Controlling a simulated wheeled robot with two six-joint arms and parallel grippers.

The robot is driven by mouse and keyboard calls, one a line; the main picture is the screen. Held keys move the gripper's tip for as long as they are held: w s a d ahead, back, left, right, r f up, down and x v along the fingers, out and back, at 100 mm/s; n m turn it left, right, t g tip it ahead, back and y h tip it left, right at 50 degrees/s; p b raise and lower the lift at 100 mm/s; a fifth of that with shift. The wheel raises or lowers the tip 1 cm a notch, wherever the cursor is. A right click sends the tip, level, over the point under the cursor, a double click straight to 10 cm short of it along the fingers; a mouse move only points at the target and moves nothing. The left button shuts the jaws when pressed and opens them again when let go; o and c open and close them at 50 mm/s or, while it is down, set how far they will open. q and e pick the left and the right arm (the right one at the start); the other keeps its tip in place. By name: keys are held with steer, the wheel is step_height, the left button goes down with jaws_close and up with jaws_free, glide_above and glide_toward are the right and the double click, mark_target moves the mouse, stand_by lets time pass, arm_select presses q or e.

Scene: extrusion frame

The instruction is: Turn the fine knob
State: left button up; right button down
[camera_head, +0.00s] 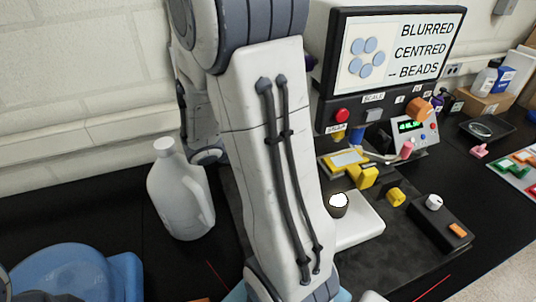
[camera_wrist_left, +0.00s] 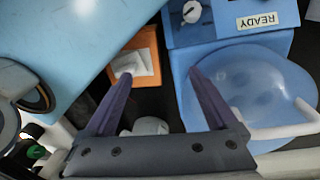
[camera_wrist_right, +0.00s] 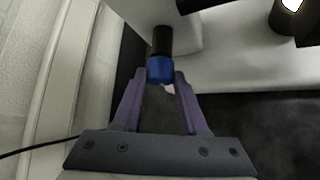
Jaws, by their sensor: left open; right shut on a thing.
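In the right wrist view, a blue knob (camera_wrist_right: 160,72) on a black shaft stands out from a pale body. My right gripper (camera_wrist_right: 160,80) has its two purple fingertips on either side of this knob, shut on it. The knob carries no readable label, so I cannot tell from a marking that it is the fine one. The monitor (camera_head: 390,60) reads "BLURRED", "CENTRED" and "BEADS". My left gripper (camera_wrist_left: 158,85) is open and empty above an orange box (camera_wrist_left: 142,62) with white slips. A large arm link of mine hides the middle of the head view and both grippers there.
A white jug (camera_head: 180,190) stands left of the arm link. A blue lidded device (camera_wrist_left: 250,85) labelled READY is beside my left gripper. A control box (camera_head: 413,130), yellow parts (camera_head: 368,177) and a dark box with a white dial (camera_head: 440,222) lie to the right.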

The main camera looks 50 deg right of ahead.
steer(key=shift+w+r, duration=0.1)
steer(key=shift+c, duration=2.2)
jaws_free()
steer(key=v, duration=1)
steer(key=shift+a, duration=0.25)
steer(key=shift+r, duration=0.1)
